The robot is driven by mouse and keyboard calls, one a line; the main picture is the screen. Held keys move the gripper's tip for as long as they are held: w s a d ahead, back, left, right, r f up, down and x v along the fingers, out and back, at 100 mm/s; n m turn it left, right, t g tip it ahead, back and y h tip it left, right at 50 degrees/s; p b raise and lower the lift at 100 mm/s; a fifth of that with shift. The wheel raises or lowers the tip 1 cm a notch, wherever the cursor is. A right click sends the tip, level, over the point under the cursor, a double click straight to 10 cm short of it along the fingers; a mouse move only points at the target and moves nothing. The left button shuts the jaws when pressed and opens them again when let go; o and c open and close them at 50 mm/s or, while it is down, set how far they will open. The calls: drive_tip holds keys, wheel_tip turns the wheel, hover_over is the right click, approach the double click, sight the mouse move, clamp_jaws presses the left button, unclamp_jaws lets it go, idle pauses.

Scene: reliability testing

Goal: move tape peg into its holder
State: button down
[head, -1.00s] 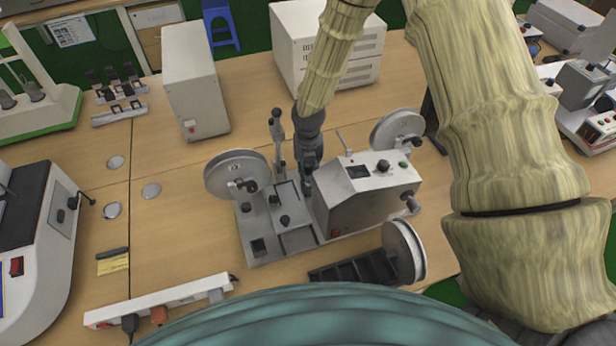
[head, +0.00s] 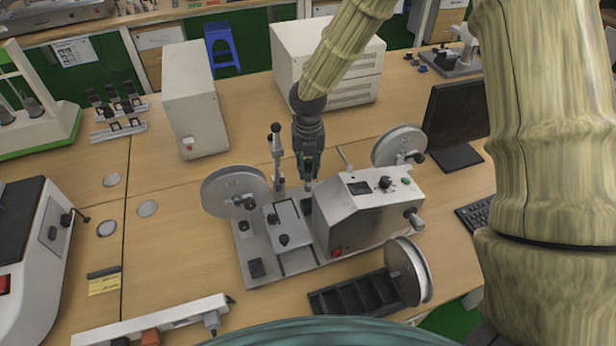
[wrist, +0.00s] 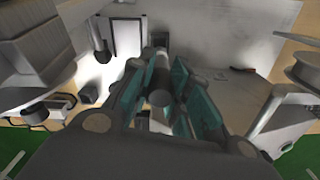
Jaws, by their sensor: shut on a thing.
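The grey tape machine (head: 375,215) stands on the wooden table, with a white reel at its left (head: 235,190) and another at its back right (head: 398,146). My gripper (head: 308,172) points down over the middle of the machine, just left of its boxy housing. In the wrist view, my gripper's teal-padded fingers (wrist: 160,105) are shut on a grey round-ended piece, which looks like the tape peg (wrist: 160,98). In the head view the peg is mostly hidden by the fingers. I cannot tell which part is its holder, or whether the peg touches the machine.
An upright post (head: 277,155) stands close to the left of my gripper. A black slotted rack (head: 355,297) with a reel (head: 408,270) lies in front. White boxes (head: 190,105) stand behind, and a monitor (head: 455,120) stands at right. Table between machine and left device is mostly clear.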

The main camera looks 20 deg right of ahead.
sight(309, 177)
drive_tip(key=shift+r, duration=0.5)
drive_tip(key=shift+f, duration=0.15)
drive_tip(key=shift+f+b, duration=1)
drive_tip(key=shift+f, duration=1.65)
drive_tip(key=shift+d, duration=0.1)
